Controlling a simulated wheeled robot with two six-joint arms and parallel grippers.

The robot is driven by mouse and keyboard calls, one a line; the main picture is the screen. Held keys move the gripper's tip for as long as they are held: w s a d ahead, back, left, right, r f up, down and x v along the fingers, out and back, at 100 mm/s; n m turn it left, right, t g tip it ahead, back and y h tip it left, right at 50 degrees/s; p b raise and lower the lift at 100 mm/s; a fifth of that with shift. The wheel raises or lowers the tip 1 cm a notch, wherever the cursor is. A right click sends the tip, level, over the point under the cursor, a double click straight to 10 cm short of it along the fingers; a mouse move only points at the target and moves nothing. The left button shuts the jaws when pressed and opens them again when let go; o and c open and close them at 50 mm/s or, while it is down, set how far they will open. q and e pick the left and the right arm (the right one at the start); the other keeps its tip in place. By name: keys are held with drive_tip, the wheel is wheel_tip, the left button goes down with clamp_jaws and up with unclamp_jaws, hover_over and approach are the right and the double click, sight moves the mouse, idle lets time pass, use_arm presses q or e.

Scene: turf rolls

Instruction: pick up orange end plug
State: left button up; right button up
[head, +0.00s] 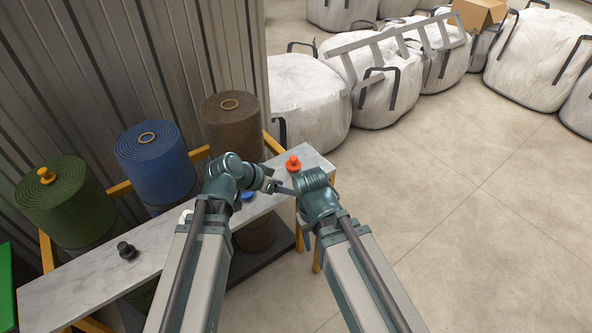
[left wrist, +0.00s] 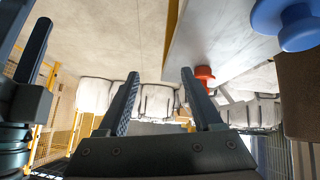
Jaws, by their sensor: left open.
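The orange end plug (head: 293,164) stands on the right end of a grey bench (head: 70,283). In the left wrist view the orange plug (left wrist: 205,74) shows just beyond the tip of the right-hand finger, outside the gap between the fingers. My left gripper (head: 284,189) is close to the plug, on its near side. In the left wrist view its fingers (left wrist: 160,76) are apart with nothing between them. My right arm reaches the bench's right end; its fingers are hidden in the head view. A dark finger (left wrist: 36,50), seemingly of my right gripper, shows at the left wrist view's left edge.
A blue plug (head: 247,196) lies partly behind my left arm; a black plug (head: 126,250) is farther left. Green (head: 62,205), blue (head: 155,165) and brown (head: 233,125) turf rolls stand behind the bench. White sacks (head: 308,100) stand beyond; the floor right is clear.

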sight(291, 160)
use_arm(q)
drive_tip(key=w+a+r+t+h+b, duration=0.1)
drive_tip(key=w+a+r+t+b, duration=0.1)
drive_tip(key=w+a+r+t, duration=0.3)
drive_tip(key=shift+g, duration=0.5)
drive_tip(key=b+x, duration=0.1)
drive_tip(key=x, duration=0.1)
drive_tip(key=b+x, duration=0.1)
drive_tip(key=x, duration=0.2)
drive_tip(key=f+x, duration=0.1)
drive_tip(key=x, duration=0.1)
drive_tip(key=shift+w+f+b, duration=0.1)
drive_tip(key=shift+f+b, duration=0.15)
drive_tip(key=shift+b, duration=0.15)
drive_tip(key=shift+w+d, duration=0.25)
drive_tip(key=b+x, duration=0.3)
drive_tip(key=x, duration=0.3)
drive_tip(key=shift+c, duration=0.5)
clamp_jaws()
